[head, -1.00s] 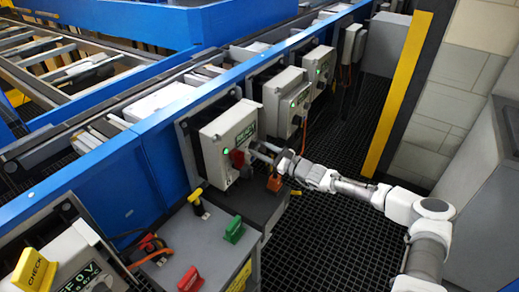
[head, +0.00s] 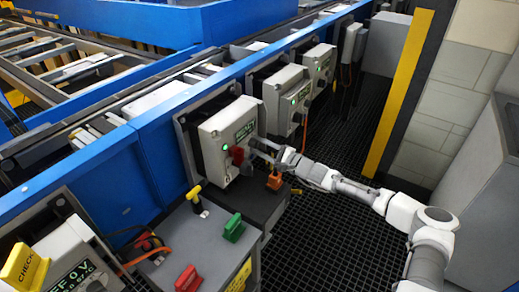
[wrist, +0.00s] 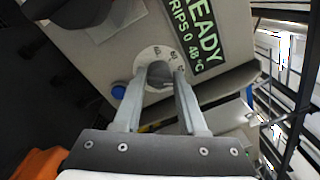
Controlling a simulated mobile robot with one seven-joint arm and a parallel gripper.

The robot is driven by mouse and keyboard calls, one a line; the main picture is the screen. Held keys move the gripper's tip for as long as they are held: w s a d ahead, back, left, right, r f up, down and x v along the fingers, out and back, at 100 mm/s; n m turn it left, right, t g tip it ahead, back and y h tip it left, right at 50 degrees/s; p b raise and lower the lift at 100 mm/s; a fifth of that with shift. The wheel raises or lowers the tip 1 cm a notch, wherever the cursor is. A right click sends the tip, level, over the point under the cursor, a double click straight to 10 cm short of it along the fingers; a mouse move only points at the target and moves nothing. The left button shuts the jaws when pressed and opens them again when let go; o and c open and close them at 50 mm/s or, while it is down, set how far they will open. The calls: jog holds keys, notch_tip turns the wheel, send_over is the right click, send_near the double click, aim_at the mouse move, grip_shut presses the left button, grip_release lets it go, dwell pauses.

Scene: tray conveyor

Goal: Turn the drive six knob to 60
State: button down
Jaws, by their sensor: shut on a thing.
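A pale round dial plate (wrist: 148,56) with small numbers sits beside the display. My gripper (wrist: 161,78) is shut on the knob at this dial. The fingers hide most of the knob, and I cannot read its setting. In the head view my gripper (head: 257,147) reaches the box front from the right.
More drive boxes (head: 287,100) line the rail behind. A grey cabinet (head: 185,240) with green and red handles stands in front. Dark grating floor (head: 310,235) is open at right.

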jog(key=n+b, duration=1)
jog(key=n, duration=0.1)
jog(key=shift+f+y, duration=0.3)
jog(key=shift+f, duration=0.05)
jog(key=shift+r+n+g+b, duration=0.1)
jog(key=shift+n+g+b, duration=0.2)
jog(key=shift+b, duration=0.05)
jog(key=c, duration=0.5)
grip_release()
jog(key=shift+r, duration=0.1)
jog(key=shift+d, duration=0.1)
jog(key=p+v, duration=0.2)
jog(key=v, duration=1.5)
jog(key=shift+s+d, duration=0.1)
